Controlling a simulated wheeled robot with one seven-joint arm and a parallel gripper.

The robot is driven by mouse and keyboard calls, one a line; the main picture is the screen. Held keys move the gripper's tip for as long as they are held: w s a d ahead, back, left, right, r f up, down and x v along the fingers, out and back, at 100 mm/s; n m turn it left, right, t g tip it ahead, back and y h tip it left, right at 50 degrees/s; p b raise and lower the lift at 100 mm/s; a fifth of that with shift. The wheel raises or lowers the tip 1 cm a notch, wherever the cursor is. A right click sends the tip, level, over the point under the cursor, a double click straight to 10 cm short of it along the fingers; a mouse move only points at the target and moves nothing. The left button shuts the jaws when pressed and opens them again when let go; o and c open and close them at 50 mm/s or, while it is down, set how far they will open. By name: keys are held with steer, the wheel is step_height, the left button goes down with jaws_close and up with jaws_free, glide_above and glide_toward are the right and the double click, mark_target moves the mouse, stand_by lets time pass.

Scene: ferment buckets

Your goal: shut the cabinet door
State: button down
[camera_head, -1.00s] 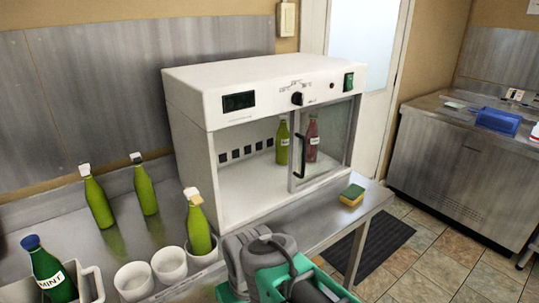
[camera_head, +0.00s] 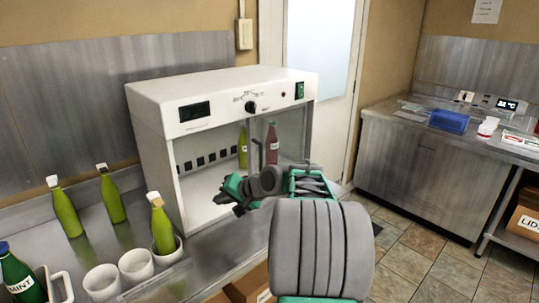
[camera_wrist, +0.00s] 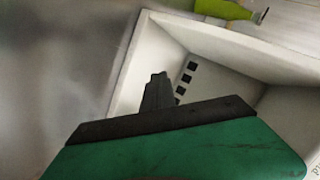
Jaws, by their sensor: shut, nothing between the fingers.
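The white cabinet (camera_head: 195,90) stands on the steel table. Its glass door (camera_head: 290,135) covers the right part of the front, with a dark handle (camera_head: 257,152) on its left edge. The left part of the front is open. My gripper (camera_head: 230,198) is shut and empty, in front of the lower open part, left of and below the handle. My arm hides the door's lower part. In the wrist view the dark fingers (camera_wrist: 158,90) point towards the cabinet's pale interior (camera_wrist: 215,75); the handle is not visible there.
Inside the cabinet are a green bottle (camera_head: 242,148) and a red bottle (camera_head: 271,145). Left of it on the table stand green bottles (camera_head: 111,198), white cups (camera_head: 136,266) and a mint bottle (camera_head: 18,277). A steel counter (camera_head: 415,180) stands at the right, with free floor before it.

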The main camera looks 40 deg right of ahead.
steer(key=s+d+r+m+t+h, duration=0.1)
steer(key=s+d+r+m+t, duration=0.15)
steer(key=d, duration=0.55)
steer(key=s+d+r+m+t, duration=0.2)
steer(key=s+d+m, duration=0.15)
steer(key=d, duration=0.55)
steer(key=s+d+r+m+t+h, duration=0.1)
steer(key=s+d+r+m+t, duration=0.2)
steer(key=d, duration=0.5)
steer(key=w+a+n+p, duration=0.1)
steer(key=w+a+p, duration=0.2)
steer(key=w, duration=0.6)
steer(key=shift+w+a+f, duration=0.15)
steer(key=shift+w+a, duration=0.15)
steer(key=shift+a, duration=0.7)
